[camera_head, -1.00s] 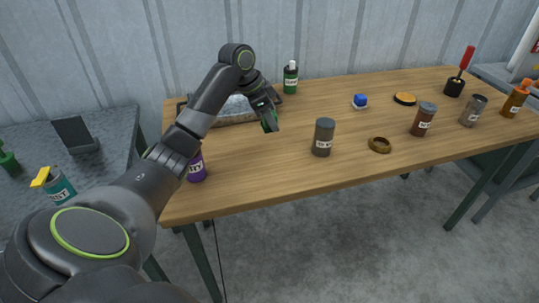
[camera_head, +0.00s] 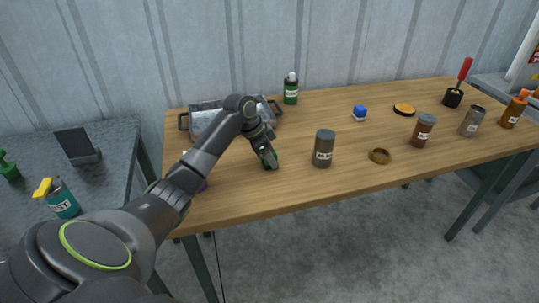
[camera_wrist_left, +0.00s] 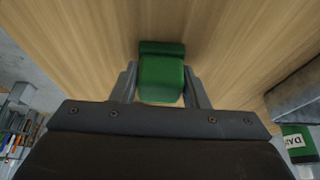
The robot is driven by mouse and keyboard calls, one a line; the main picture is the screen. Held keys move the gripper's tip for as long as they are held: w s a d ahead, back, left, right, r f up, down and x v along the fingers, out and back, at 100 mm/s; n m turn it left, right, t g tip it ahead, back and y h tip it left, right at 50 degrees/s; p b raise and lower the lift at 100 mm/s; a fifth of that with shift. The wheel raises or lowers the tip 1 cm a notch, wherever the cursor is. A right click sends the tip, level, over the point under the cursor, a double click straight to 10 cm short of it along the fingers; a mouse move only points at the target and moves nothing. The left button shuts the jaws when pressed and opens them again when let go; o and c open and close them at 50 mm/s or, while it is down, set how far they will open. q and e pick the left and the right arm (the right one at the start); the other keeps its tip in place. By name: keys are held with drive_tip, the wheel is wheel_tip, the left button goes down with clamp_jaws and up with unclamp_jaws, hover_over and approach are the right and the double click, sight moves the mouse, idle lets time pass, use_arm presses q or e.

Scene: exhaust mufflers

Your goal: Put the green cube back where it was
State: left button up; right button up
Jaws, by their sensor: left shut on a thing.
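My left gripper (camera_head: 267,160) is low over the left part of the wooden table, shut on the green cube (camera_wrist_left: 162,80). In the left wrist view the cube sits between the two fingers (camera_wrist_left: 160,88), with a darker green band at its far side. In the head view the fingers mostly hide the cube. I cannot tell whether it touches the table top. My right gripper is out of view.
A dark jar (camera_head: 323,148) stands right of the gripper, near a brass ring (camera_head: 379,156). A grey tray (camera_head: 183,122) lies behind my arm. A purple container is mostly hidden by my arm.

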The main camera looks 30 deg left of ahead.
use_arm(q)
drive_tip(key=o, duration=1)
drive_tip(key=shift+r, duration=0.1)
drive_tip(key=v, duration=1.2)
